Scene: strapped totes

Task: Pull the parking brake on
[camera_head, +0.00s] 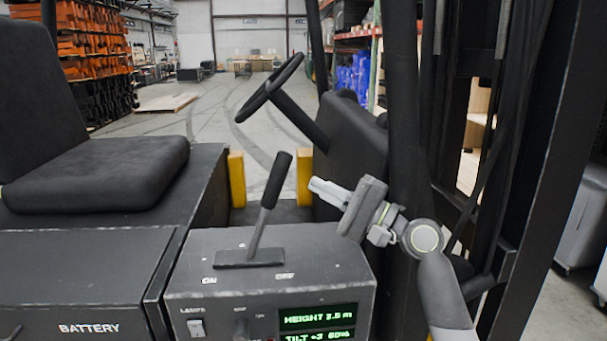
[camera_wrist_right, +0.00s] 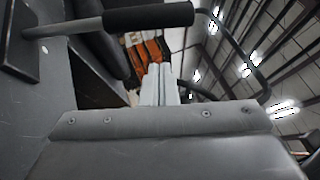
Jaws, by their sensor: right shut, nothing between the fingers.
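The parking brake lever (camera_head: 268,205) has a black grip on a grey rod and rises from a slotted plate on top of the dark console (camera_head: 315,262). It leans to the right, toward the OFF mark (camera_head: 285,276); the ON mark (camera_head: 209,281) is at the left. My right gripper (camera_head: 313,184) is shut and empty, right of the lever's grip and apart from it. In the right wrist view, the lever (camera_wrist_right: 150,15) lies across the upper left, beyond the shut fingers (camera_wrist_right: 158,84). My left gripper is not in view.
A steering wheel (camera_head: 270,87) stands behind the lever. A black seat (camera_head: 95,172) is at the left. Yellow posts (camera_head: 237,179) stand behind the console. A lamp switch (camera_head: 196,328) and a green display (camera_head: 318,317) are on the console's front. Dark mast beams are at the right.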

